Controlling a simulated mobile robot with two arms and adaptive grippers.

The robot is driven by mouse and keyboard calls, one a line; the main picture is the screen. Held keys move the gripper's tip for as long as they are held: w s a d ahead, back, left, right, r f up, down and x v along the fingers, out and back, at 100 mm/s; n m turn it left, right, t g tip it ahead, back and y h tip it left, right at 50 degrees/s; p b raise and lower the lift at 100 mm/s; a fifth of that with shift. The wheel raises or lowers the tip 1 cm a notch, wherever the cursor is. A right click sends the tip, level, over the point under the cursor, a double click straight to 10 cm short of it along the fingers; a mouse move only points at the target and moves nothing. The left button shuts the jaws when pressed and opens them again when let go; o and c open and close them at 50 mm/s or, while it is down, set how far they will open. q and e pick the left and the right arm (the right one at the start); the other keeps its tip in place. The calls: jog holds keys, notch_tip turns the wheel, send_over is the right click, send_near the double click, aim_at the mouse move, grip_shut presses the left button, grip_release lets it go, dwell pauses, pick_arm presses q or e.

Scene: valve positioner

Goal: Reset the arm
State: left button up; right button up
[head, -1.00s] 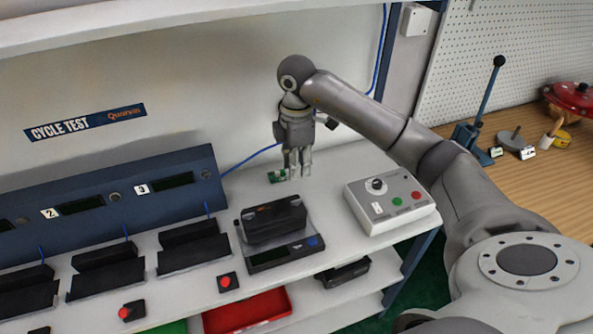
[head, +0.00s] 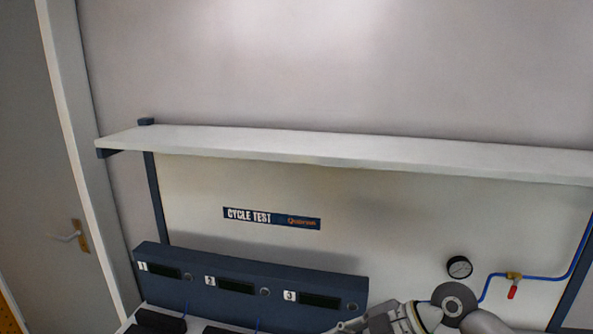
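My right arm shows at the bottom edge of the head view, right of centre. My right gripper (head: 352,326) points to the left, low in front of the right end of the blue test panel (head: 250,290). Its fingertips are small and partly cut off by the bottom edge, so I cannot tell whether they are open or shut or hold anything. My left gripper is out of view.
A long white shelf (head: 340,150) runs across the wall above the bench. A pressure gauge (head: 459,267) and a red-handled valve (head: 513,290) on a blue hose are at the right. A door (head: 40,190) is at the left. Most of the bench top is out of view.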

jog(key=a+r+m+t+y, duration=0.45)
jog(key=r+t+y, duration=0.45)
jog(key=r, duration=0.4)
jog(key=w+d+m+t+h, duration=0.2)
jog(key=d+m+t+h, duration=0.5)
jog(key=m+t+h, duration=0.25)
jog(key=s+d+f+m+g+h, duration=0.2)
jog(key=d+f+m+h, duration=0.25)
jog(key=f, duration=0.25)
jog(key=s+d+f+m+g+h, duration=0.2)
jog(key=d+f+m+g+h, duration=0.1)
jog(key=d+f+h, duration=0.4)
jog(key=s+a+f+n+g+y, duration=0.1)
jog(key=s+f+g, duration=0.6)
jog(key=s, duration=0.5)
jog(key=s+a+f+n+g+y, duration=0.1)
jog(key=s+f+g, duration=0.4)
jog(key=s+f, duration=0.5)
notch_tip(320, 180, down, 29)
jog(key=s+g+b, duration=0.1)
jog(key=s+b, duration=0.2)
jog(key=s+d+f+g+b, duration=0.1)
jog(key=s+d+f+b, duration=0.1)
jog(key=s+f, duration=1.4)
jog(key=shift+d+f, duration=0.45)
jog(key=shift+f, duration=0.15)
